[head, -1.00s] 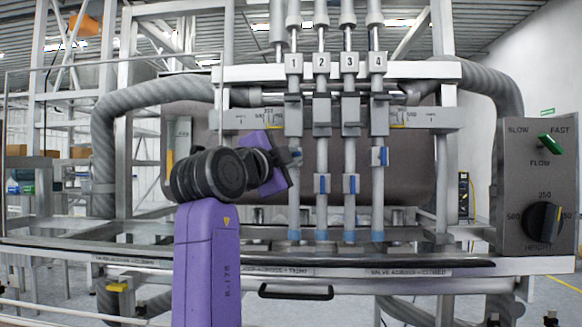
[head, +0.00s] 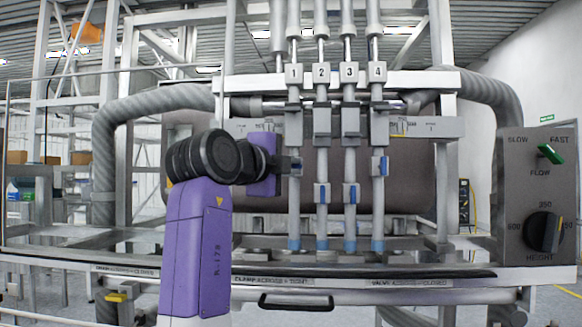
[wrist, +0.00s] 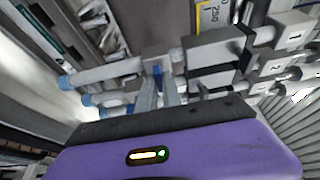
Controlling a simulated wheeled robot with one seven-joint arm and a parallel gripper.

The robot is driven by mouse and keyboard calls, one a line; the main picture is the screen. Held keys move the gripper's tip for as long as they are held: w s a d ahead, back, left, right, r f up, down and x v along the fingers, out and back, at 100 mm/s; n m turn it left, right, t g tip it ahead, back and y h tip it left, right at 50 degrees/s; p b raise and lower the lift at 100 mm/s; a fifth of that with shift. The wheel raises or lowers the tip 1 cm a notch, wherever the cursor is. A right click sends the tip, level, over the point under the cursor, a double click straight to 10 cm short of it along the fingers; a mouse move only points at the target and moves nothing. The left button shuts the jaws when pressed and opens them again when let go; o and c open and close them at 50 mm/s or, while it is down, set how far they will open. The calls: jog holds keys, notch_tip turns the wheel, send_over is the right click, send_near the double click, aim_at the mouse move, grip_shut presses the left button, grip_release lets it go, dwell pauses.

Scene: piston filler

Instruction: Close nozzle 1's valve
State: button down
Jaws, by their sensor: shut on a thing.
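Nozzle 1 (head: 293,215) is the leftmost of the upright grey nozzle pipes under the numbered plates in the head view. My gripper (head: 290,167) reaches it from the left at the height of its valve, and its fingers largely cover the valve there. In the wrist view my gripper (wrist: 158,84) is shut on nozzle 1's blue valve handle (wrist: 157,70), which shows as a small blue piece between the two grey fingers. The handle's exact angle to the pipe is hard to tell.
Nozzle 2 (head: 321,218), nozzle 3 (head: 349,220) and nozzle 4 (head: 377,215) stand close on the right, with blue handles lying along their pipes. A front rail (head: 400,272) carries labels, and a control box (head: 537,195) stands at right.

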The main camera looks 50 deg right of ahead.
jog(key=c, duration=1.5)
grip_release()
jog(key=shift+a, duration=0.1)
jog(key=v, duration=0.7)
jog(key=shift+s+a, duration=0.1)
jog(key=shift+a, duration=0.2)
